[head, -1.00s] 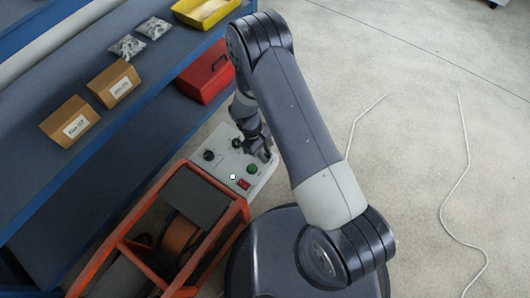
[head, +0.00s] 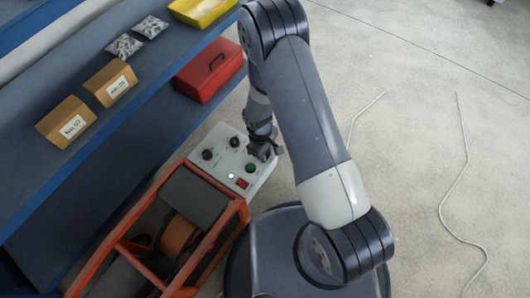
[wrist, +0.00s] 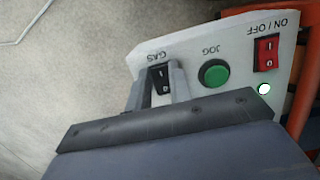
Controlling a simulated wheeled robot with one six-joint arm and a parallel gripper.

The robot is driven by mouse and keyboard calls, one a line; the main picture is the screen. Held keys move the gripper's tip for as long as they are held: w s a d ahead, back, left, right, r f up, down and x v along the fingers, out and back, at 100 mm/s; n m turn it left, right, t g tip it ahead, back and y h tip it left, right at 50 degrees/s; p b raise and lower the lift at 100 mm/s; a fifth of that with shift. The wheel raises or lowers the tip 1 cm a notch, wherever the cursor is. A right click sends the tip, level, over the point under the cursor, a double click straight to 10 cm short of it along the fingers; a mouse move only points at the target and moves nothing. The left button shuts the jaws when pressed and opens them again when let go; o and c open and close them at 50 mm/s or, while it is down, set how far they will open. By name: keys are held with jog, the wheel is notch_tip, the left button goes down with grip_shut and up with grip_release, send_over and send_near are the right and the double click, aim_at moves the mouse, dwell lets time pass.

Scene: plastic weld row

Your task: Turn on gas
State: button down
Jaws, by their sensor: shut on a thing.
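The white control panel (head: 222,151) sits on the orange-framed machine, with black knobs, a green button and a red switch. In the head view my gripper (head: 265,150) is over the panel's upper right end and hides the GAS switch. The wrist view shows the green JOG button (wrist: 214,73) and the red ON / OFF switch (wrist: 267,52) to its right. I cannot tell the GAS rocker's position.
A small light (wrist: 264,89) beside the ON / OFF switch looks bright. The orange frame (head: 112,239) is close below the panel. A blue shelf (head: 140,120) with a red toolbox (head: 207,72) and boxes stands left. Floor at right is open, with a thin cable (head: 440,210).

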jog(key=c, duration=1.3)
grip_release()
jog(key=r, duration=0.3)
jog(key=a+r+p, duration=0.1)
jog(key=r, duration=0.3)
jog(key=w+r+p, duration=0.1)
jog(key=r, duration=0.2)
jog(key=shift+a+r, duration=0.15)
jog(key=shift+r, duration=0.2)
jog(key=f, duration=0.3)
jog(key=d+f+b, duration=0.1)
jog(key=f, duration=0.3)
jog(key=s+f+b, duration=0.1)
jog(key=f, duration=0.3)
jog(key=shift+d, duration=0.15)
jog(key=shift+w+r, duration=0.1)
jog(key=shift+r, duration=0.05)
jog(key=shift+a+g+h, duration=0.2)
jog(key=shift+g+h, duration=0.2)
jog(key=shift+h, duration=0.1)
